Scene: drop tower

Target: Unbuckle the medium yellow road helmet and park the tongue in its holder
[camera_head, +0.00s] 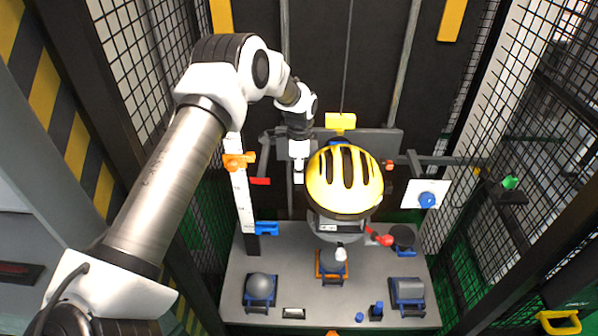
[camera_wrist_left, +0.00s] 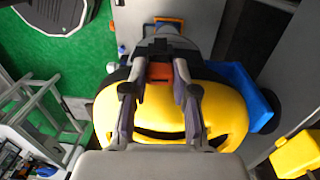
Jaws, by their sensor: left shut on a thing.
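The yellow helmet (camera_head: 343,182) with dark vents sits on a grey headform in the middle of the rig. It also fills the centre of the left wrist view (camera_wrist_left: 108,112). My left gripper (camera_head: 299,177) is at the helmet's left side. In the left wrist view, its fingers (camera_wrist_left: 163,68) are closed around a small dark piece with an orange-red part (camera_wrist_left: 160,73), which looks like the buckle. I cannot tell whether the tongue is separate from it. The strap is mostly hidden. I cannot identify the tongue holder. My right gripper is out of view.
A white scale post (camera_head: 243,200) with orange (camera_head: 238,160) and blue (camera_head: 266,228) brackets stands left of the helmet. A white plate with a blue knob (camera_head: 427,200) is at right. A grey base (camera_head: 300,275) carries several fixtures. Mesh walls enclose both sides.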

